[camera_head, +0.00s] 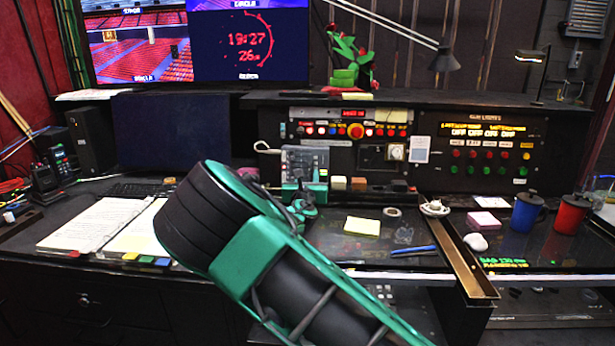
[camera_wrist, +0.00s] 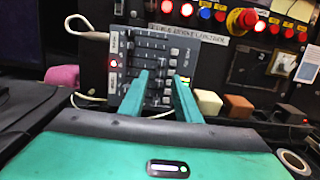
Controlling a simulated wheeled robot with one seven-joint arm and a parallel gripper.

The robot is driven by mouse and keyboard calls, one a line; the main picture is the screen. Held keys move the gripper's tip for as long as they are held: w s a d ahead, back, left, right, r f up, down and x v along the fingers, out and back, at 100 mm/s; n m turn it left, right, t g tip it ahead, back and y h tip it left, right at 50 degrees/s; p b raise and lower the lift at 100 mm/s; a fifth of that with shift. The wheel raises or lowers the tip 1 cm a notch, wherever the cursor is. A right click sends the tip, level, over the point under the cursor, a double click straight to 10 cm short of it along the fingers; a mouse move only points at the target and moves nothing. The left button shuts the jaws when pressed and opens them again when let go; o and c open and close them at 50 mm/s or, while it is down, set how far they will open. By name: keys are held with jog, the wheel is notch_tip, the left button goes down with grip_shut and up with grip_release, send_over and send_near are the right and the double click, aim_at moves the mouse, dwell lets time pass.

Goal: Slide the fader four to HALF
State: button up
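My gripper (camera_wrist: 161,76) has two green fingers in front of the lower part of the panel. They are apart, with panel surface showing between them. I cannot tell whether they touch a slider. The slider numbers and the HALF mark are too small to read, so I cannot pick out fader four.
A red mushroom button (camera_wrist: 243,20) and a row of coloured buttons sit above the panel. Small blocks (camera_wrist: 208,101) stand right of it. In the head view, an open binder (camera_head: 95,225) lies left, and a blue mug (camera_head: 527,212) and red mug (camera_head: 571,214) stand right.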

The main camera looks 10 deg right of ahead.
jog(key=shift+x, duration=1.3)
jog(key=shift+c, duration=0.3)
grip_shut()
jog(key=shift+w+a, duration=0.25)
jog(key=shift+a, duration=0.5)
jog(key=shift+w+a, duration=0.2)
jog(key=shift+a, duration=0.55)
jog(key=shift+o, duration=0.3)
grip_release()
jog(key=shift+d, duration=0.1)
jog(key=shift+s, duration=0.1)
jog(key=v, duration=1)
jog(key=shift+s+a, duration=0.2)
jog(key=shift+s, duration=0.05)
